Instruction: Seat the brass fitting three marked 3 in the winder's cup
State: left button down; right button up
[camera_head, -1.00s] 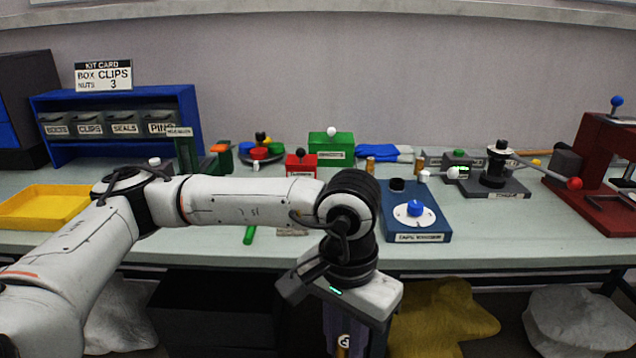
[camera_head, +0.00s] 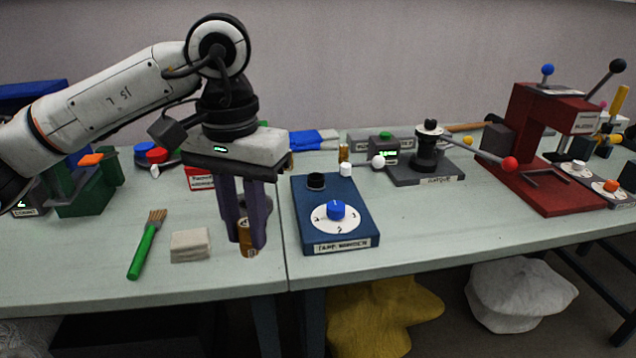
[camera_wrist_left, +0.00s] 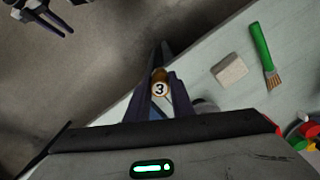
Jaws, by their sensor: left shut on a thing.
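My left gripper (camera_head: 246,245) points down, left of the tape winder, with its purple fingers shut on a brass fitting (camera_head: 248,237). In the left wrist view the same fitting (camera_wrist_left: 160,85) shows a round white end marked 3, between the fingertips (camera_wrist_left: 159,92). The fitting is low over the table's front part; I cannot tell whether it touches the surface. The blue tape winder (camera_head: 336,214) has a black cup (camera_head: 316,181), which looks empty, and a blue knob (camera_head: 336,210) on a white numbered dial. My right gripper is not seen in the head view.
A beige block (camera_head: 191,245) and a green-handled brush (camera_head: 147,245) lie left of my gripper. Behind the winder stand a white cap (camera_head: 346,169) and another brass piece (camera_head: 343,153). A grey fixture (camera_head: 428,165) and a red press (camera_head: 545,160) stand to the right.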

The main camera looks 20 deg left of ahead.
aim_at(315, 181)
jog(key=i, duration=1)
